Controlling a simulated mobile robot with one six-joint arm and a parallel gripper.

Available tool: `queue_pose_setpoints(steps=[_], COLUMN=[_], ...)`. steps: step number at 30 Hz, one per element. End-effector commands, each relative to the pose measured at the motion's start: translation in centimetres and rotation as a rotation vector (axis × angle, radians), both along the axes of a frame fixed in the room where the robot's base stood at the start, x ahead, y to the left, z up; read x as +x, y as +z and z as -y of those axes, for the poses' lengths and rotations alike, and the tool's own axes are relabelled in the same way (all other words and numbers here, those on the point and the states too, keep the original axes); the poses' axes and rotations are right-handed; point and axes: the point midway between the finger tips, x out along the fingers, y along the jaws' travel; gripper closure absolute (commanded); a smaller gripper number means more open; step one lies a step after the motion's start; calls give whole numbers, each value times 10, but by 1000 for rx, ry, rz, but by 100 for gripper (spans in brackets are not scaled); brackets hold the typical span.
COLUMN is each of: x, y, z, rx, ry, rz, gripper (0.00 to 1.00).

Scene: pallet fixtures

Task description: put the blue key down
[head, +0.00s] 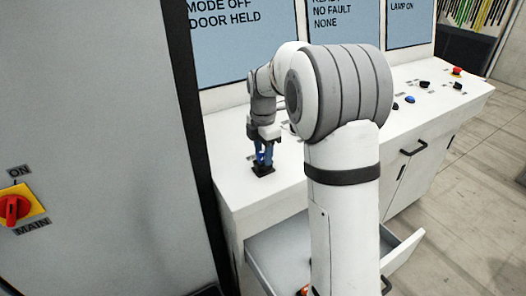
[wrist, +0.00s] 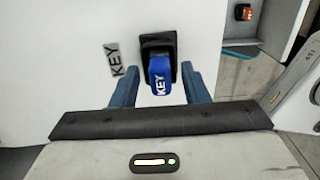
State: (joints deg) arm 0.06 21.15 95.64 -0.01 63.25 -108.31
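The blue key (wrist: 160,78), marked KEY, stands at a black square holder (wrist: 158,43) on the white console top. The holder also shows in the head view (head: 262,170), below my gripper (head: 264,150). In the wrist view, the two blue fingers of my gripper (wrist: 160,80) are spread on either side of the key, with a visible gap on each side. The fingers are open and do not appear to touch the key. How deep the key sits in the holder is hidden.
A KEY label (wrist: 115,60) lies beside the holder. An open drawer (head: 280,262) juts out below the console top, with an orange and black item (wrist: 243,12) in it. Several knobs and buttons (head: 425,84) are farther right. A grey cabinet (head: 90,120) stands close at left.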

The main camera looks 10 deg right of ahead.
Motion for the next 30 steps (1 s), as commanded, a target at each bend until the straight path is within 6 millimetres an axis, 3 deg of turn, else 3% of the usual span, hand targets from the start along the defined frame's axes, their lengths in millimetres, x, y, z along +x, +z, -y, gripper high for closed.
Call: queue_pose_setpoints(steps=[7,11,24,30], x=[0,1,1,0], y=[2,13,100,118], z=[0,1,1,1], rx=[0,0,0,0], ry=[-1,-1,-2,-2], rz=[1,3,3,1], gripper=[59,59,59,59])
